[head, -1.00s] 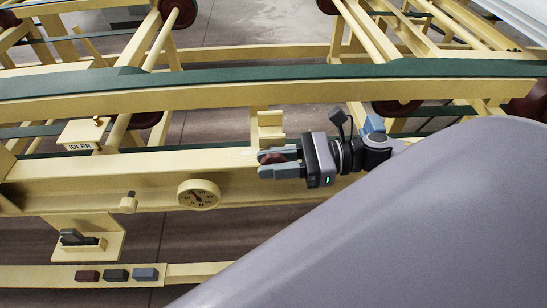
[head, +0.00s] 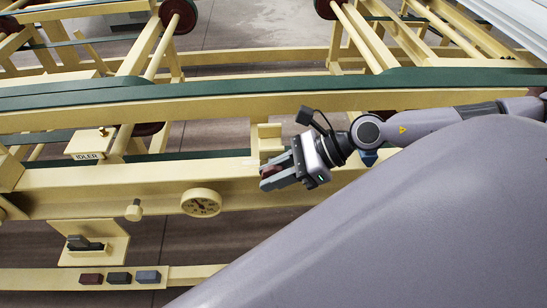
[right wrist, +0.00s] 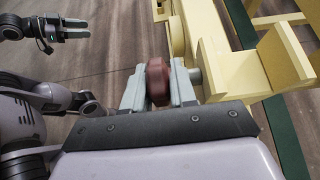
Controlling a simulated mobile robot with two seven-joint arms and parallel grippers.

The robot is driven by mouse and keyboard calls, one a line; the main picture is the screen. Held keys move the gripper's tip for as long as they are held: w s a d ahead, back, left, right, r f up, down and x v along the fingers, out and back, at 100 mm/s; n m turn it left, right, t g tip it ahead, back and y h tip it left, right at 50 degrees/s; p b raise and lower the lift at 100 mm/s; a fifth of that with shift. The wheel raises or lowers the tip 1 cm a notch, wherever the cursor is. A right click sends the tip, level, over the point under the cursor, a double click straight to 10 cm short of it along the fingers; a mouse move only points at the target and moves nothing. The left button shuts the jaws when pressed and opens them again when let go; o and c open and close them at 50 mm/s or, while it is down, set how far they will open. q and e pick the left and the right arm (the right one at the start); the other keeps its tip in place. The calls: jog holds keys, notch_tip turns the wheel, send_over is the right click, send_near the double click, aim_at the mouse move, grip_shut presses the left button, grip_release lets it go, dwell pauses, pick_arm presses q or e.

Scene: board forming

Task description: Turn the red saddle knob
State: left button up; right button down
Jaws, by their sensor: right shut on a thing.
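The red saddle knob (head: 270,171) sits on the cream rail of the machine, mostly hidden between my fingers in the head view. In the right wrist view the dark red, faceted knob (right wrist: 158,82) shows between the two grey fingers. My right gripper (head: 268,178) is shut on it, with the fingers pointing left and tilted slightly downward in the head view. A short grey shaft (right wrist: 194,76) shows beside the right finger in the wrist view. My left gripper (right wrist: 75,28) shows only in the right wrist view, at the upper left, open with empty space between its fingers.
A round dial gauge (head: 201,202) and a cream knob (head: 133,211) are on the rail left of my right gripper. A cream bracket (head: 266,140) stands just behind it. The idler block (head: 90,143) and a lever plate (head: 95,243) are further left. Coloured buttons (head: 119,277) line the front rail.

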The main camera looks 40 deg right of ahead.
jog(key=shift+w+r+g+h, duration=0.1)
jog(key=shift+g+h, duration=0.75)
jog(key=shift+h, duration=0.65)
jog(key=shift+r+g+h, duration=0.1)
jog(key=shift+g+h, duration=0.75)
jog(key=shift+h, duration=0.65)
jog(key=g+h, duration=0.3)
jog(key=h, duration=0.1)
jog(key=shift+h, duration=0.4)
jog(key=g+h, duration=0.3)
jog(key=h, duration=0.2)
jog(key=g+h, duration=0.2)
jog(key=h, duration=0.1)
jog(key=shift+g+h, duration=0.8)
jog(key=shift+h, duration=0.5)
jog(key=c, duration=1)
grip_release()
jog(key=shift+d, duration=0.1)
jog(key=shift+p, duration=0.3)
